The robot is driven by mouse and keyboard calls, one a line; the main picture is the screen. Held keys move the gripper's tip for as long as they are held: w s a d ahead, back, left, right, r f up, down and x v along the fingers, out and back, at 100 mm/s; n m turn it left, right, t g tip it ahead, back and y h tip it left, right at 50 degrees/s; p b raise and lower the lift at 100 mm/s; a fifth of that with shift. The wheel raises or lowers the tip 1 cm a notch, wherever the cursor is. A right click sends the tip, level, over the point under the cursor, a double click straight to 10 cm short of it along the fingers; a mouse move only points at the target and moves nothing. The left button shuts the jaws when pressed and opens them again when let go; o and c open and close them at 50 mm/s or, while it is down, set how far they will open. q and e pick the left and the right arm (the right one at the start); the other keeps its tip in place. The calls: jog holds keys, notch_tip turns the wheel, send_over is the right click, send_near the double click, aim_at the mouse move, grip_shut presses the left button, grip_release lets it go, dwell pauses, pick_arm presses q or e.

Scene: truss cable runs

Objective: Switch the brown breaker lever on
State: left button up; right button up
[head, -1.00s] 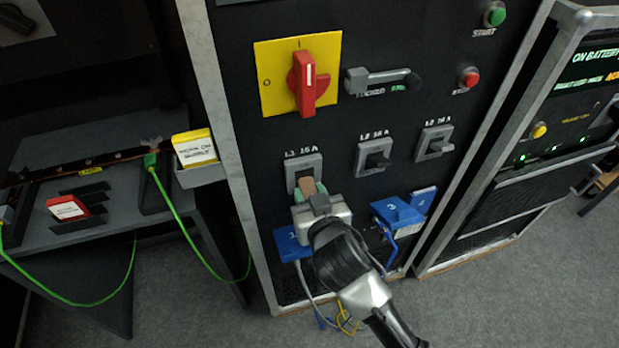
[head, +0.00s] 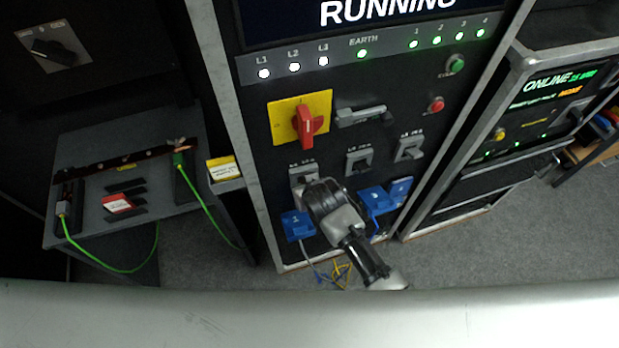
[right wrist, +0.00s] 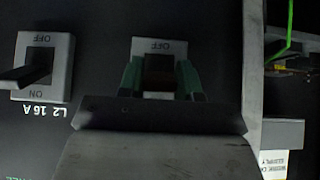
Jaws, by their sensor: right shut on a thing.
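The brown breaker lever (right wrist: 158,64) shows in the right wrist view between the two green fingers of my right gripper (right wrist: 159,78), which is shut on it. The OFF mark on its grey L1 breaker housing (right wrist: 160,45) shows; the ON mark is hidden by the gripper. In the head view the L1 housing (head: 302,174) shows just above my right gripper (head: 315,187), which hides the lever and its own fingertips. The display (head: 388,12) reads RUNNING, and the L1 lamp (head: 264,73) is lit. My left gripper is not in view.
The L2 breaker (head: 358,161) and another breaker (head: 409,149) sit to the right. A red rotary switch (head: 306,126) is above. Blue sockets (head: 297,225) with cables are below. A side bench (head: 85,225) stands left. The right rack's screen (head: 560,80) reads ONLINE.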

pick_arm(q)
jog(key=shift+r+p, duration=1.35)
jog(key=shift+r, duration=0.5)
pick_arm(e)
jog(key=shift+w+r+g+h, duration=0.15)
jog(key=shift+r+g+h, duration=0.2)
jog(key=shift+g, duration=0.55)
jog(key=o, duration=0.9)
jog(key=shift+a, duration=0.1)
jog(key=shift+o, duration=0.2)
jog(key=shift+r, duration=0.1)
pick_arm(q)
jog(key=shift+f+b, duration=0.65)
pick_arm(e)
jog(key=v, duration=1)
jog(key=shift+r, duration=0.25)
jog(key=shift+f, duration=0.15)
